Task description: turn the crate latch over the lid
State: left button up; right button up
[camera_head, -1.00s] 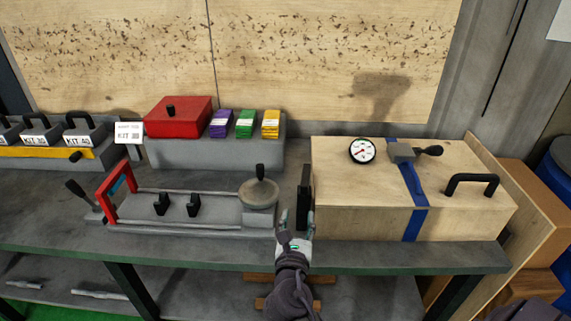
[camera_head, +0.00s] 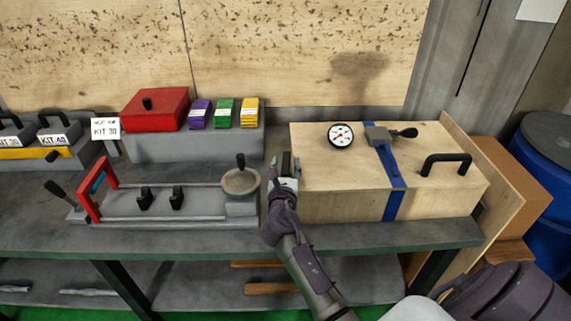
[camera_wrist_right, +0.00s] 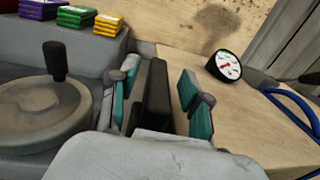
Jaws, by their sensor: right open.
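The wooden crate (camera_head: 340,206) with its pale lid (camera_head: 315,165) stands at the right of the bench. The crate latch is a flat black bar (camera_wrist_right: 157,98) at the crate's left end, standing upright; it does not lie over the lid. In the head view the latch (camera_head: 285,164) is partly covered by my right gripper (camera_head: 287,176). In the right wrist view my right gripper (camera_wrist_right: 158,108) is open, with one teal-padded finger on each side of the latch. Visible gaps separate pads and latch. My left gripper is not in view.
A dial gauge (camera_head: 340,135), a blue strap (camera_head: 393,185) with a buckle lever (camera_head: 406,132) and a black handle (camera_head: 446,163) sit on the crate. A grey fixture with a handwheel (camera_head: 240,182) stands close left. A red box (camera_head: 155,112) is behind it.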

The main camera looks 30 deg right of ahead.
jog(key=shift+w, duration=0.1)
grip_shut()
jog(key=shift+d, duration=0.15)
dwell(0.3)
